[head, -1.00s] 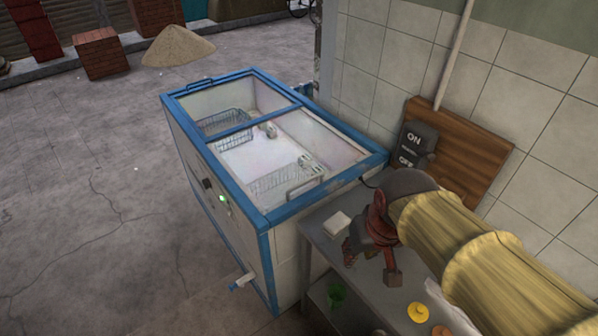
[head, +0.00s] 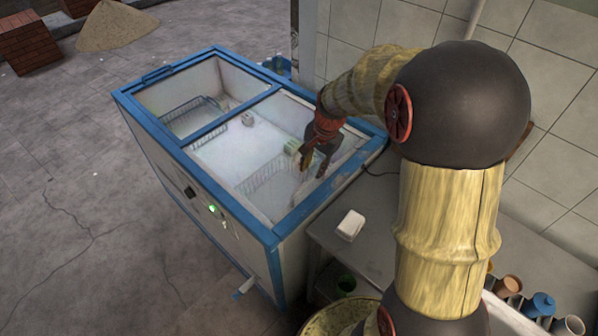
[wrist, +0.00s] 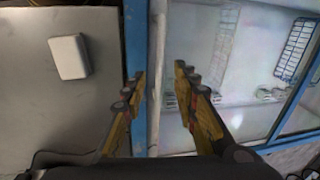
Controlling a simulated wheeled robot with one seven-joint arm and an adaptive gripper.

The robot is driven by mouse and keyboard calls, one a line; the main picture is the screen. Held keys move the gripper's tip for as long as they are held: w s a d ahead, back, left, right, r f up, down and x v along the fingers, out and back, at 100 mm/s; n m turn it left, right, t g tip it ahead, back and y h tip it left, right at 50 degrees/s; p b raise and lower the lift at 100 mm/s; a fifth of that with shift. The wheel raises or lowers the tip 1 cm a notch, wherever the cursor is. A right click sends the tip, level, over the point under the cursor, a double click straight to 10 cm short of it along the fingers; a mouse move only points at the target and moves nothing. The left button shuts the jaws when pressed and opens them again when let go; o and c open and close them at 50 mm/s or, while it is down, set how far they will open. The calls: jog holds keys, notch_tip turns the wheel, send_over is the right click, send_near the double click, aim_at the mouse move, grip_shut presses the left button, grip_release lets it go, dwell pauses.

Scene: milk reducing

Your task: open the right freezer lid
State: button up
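The chest freezer (head: 280,240) has a blue frame and two clear lids side by side. The right lid (head: 255,150) lies flat and closed at the near end, with baskets and small items showing through it. My gripper (head: 312,172) is over the near right part of this lid. In the wrist view my gripper (wrist: 158,85) is open, its two yellow-and-black fingers apart on either side of the blue freezer edge (wrist: 154,120). I cannot make out the right lid's handle; my gripper seems to cover it in the head view.
The left lid (head: 180,98) is closed. A grey table (head: 375,245) with a white box (head: 350,224) adjoins the freezer's near end. A tiled wall (head: 352,45) stands close behind. Open floor (head: 70,170) lies to the left.

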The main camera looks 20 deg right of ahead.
aim_at(308, 183)
jog(key=shift+m, duration=0.6)
jog(key=f, duration=0.2)
jog(key=w+f+b, duration=0.1)
jog(key=f, duration=0.4)
jog(key=shift+w+a+f+b, duration=0.2)
jog(key=shift+f+b, duration=0.1)
jog(key=shift+b, duration=0.05)
jog(key=c, duration=0.4)
jog(key=c, duration=0.3)
grip_shut()
